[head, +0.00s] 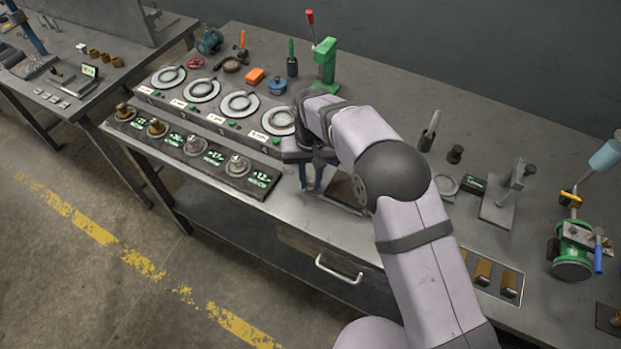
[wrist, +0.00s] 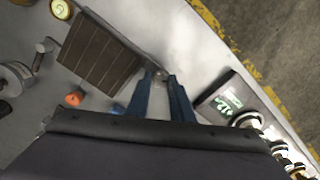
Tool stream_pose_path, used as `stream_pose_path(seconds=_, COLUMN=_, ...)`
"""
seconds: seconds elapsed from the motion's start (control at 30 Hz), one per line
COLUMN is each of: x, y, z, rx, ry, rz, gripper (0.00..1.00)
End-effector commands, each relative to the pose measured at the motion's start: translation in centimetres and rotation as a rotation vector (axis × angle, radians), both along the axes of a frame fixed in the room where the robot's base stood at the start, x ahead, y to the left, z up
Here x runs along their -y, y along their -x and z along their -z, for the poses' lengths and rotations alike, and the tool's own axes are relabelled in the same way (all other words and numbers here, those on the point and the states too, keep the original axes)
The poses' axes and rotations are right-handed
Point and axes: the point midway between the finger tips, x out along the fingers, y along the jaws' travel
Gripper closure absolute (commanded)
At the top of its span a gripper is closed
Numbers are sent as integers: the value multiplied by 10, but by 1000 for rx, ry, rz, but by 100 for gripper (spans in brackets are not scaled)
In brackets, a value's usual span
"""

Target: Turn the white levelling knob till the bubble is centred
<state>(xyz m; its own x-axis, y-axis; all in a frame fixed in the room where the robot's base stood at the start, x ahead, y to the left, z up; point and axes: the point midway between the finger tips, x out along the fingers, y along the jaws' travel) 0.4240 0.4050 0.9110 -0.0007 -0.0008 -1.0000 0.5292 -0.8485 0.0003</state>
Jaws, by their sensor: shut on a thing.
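My gripper (wrist: 160,78) reaches down at the front edge of the bench, with its two blue fingers close together. It also shows in the head view (head: 318,184). Its fingertips are shut on a small pale piece, apparently the white levelling knob (wrist: 160,74), mostly hidden between them. Beside it lies a dark ribbed plate (wrist: 100,52), partly hidden by my arm in the head view (head: 345,190). A round yellow-green disc (wrist: 62,9), which looks like the bubble vial, sits by the plate's far corner. I cannot make out where its bubble is.
A dark console with lit displays and knobs (head: 240,166) stands left of my gripper. Several round dials (head: 240,104) stand behind it. An orange knob (wrist: 75,97) shows in the wrist view.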

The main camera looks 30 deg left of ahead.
Motion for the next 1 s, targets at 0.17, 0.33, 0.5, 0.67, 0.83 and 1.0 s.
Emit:
stream_pose_path(seconds=0.17, x=0, y=-1, z=-1, rx=2, ry=-1, rz=69, gripper=100)
stream_pose_path(seconds=0.33, x=0, y=-1, z=-1, rx=2, ry=-1, rz=100, gripper=100)
stream_pose_path(seconds=0.5, x=0, y=-1, z=-1, rx=2, ry=-2, rz=107, gripper=100)
stream_pose_path(seconds=0.67, x=0, y=-1, z=-1, rx=2, ry=-2, rz=106, gripper=100)
stream_pose_path(seconds=0.83, x=0, y=-1, z=-1, rx=2, ry=-2, rz=105, gripper=61)
stream_pose_path(seconds=1.0, x=0, y=-1, z=-1, rx=1, ry=-2, rz=105, gripper=61)
